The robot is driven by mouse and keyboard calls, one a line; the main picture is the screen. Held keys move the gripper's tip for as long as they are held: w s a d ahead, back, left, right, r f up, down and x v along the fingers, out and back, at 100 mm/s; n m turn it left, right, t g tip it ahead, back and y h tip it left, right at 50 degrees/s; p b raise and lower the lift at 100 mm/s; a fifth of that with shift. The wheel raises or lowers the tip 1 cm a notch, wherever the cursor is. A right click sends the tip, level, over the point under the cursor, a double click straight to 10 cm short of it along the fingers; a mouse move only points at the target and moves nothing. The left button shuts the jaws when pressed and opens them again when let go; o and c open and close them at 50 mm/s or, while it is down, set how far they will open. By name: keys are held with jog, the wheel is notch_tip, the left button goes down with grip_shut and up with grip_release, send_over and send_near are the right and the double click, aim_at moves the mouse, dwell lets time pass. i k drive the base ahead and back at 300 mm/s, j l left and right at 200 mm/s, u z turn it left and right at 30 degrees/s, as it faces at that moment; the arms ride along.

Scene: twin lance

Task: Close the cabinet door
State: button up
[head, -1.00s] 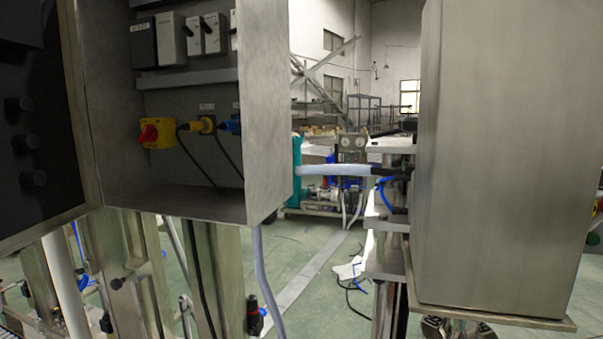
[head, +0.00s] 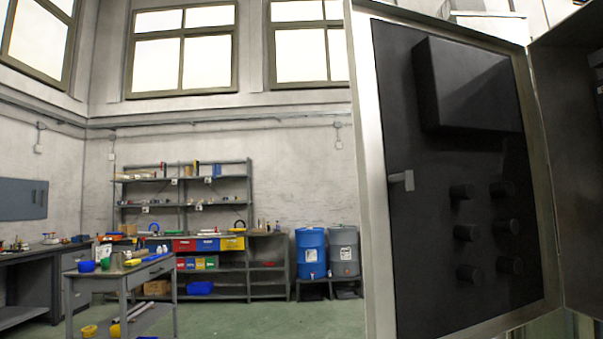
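The cabinet door (head: 386,130) stands open at the right of the head view. Its inner face is a dark panel (head: 440,250) with a raised dark box and several round knobs, inside a pale metal frame. A small light latch (head: 401,181) sits near the door's left edge. The cabinet (head: 575,130) shows only in part at the far right, joined to the door's right side. Its interior is mostly cut off by the picture edge. My gripper is not in view.
A grey workbench cart (head: 150,272) with tools stands at the lower left. Shelving (head: 250,220) with coloured bins lines the back wall. A blue barrel (head: 310,252) and a grey barrel (head: 344,252) stand beside it. Green floor (head: 270,318) is clear left of the door.

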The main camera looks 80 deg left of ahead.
aim_at(470, 253)
jog(key=u, duration=1.45)
jog(key=k+j, duration=0.1)
jog(key=j, duration=0.15)
